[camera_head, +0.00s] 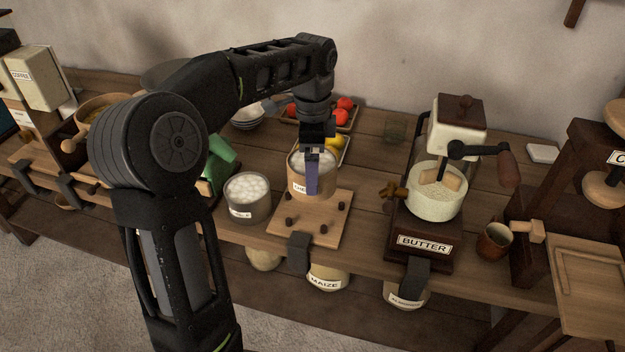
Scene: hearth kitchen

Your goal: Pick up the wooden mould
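The wooden mould (298,186) is a round, pale wooden tub with a partly hidden label on its front. White contents show at its top. It stands on a wooden board (301,236) with dark pegs at its corners. My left gripper (312,172) points down at the mould's front right rim. One bluish finger hangs in front of the mould's outer wall and covers part of the label. The other finger is mostly hidden, so I cannot tell whether the fingers touch or grip the wall. My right gripper is out of view.
A grey pot of white lumps (247,208) stands close left of the mould. A butter churn (434,203) with a crank stands to the right. Behind are a tray of red fruit (334,124) and a stack of bowls (247,121). Jars sit below the table edge.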

